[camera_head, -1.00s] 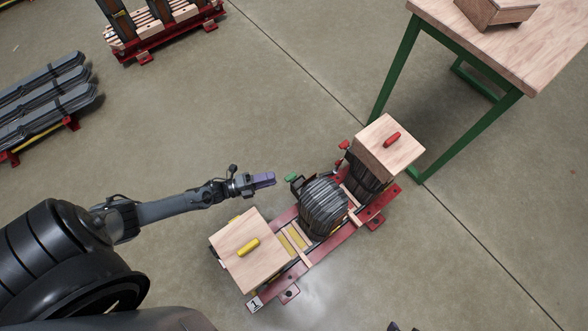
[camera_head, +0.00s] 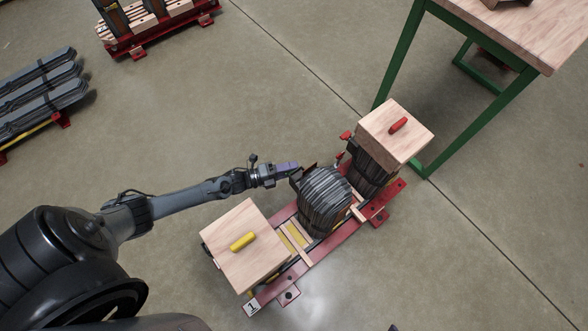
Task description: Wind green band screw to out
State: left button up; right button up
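The middle core (camera_head: 325,196), a dark grey ribbed block, sits on a red frame (camera_head: 330,243). My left gripper (camera_head: 288,168), with purple fingers, is at this core's upper left, where the green screw handle was visible earlier. The green handle is hidden now, apparently behind or between the fingers. I cannot tell whether the fingers are open or shut on it. My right gripper is not clearly in view; only a small dark tip shows at the bottom edge.
A wooden block with a yellow handle (camera_head: 243,241) stands left of the core. A wooden block with a red handle (camera_head: 398,125) and red screws (camera_head: 346,135) are at its right. A green-legged table (camera_head: 500,30) stands beyond.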

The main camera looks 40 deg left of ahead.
pick_arm(q)
jog(key=shift+x, duration=0.8)
jog(key=c, duration=0.7)
jog(key=shift+r+p, duration=0.2)
jog(key=shift+p, duration=0.25)
jog(key=n+g+y+p, duration=0.1)
jog(key=g+p, duration=0.1)
jog(key=p, duration=0.3)
jog(key=shift+a+g+y, duration=0.1)
jog(key=shift+g+y, duration=0.2)
jog(key=shift+g, duration=0.1)
jog(key=shift+f+n+g+y+p, duration=0.3)
jog(key=shift+n+g+y+p, duration=0.1)
jog(key=shift+g+p, duration=0.6)
jog(key=shift+s+f+g+p, duration=0.15)
jog(key=shift+f+g+p, duration=0.1)
jog(key=shift+g+p, duration=0.3)
jog(key=shift+f+y, duration=0.1)
jog(key=shift+y, duration=0.2)
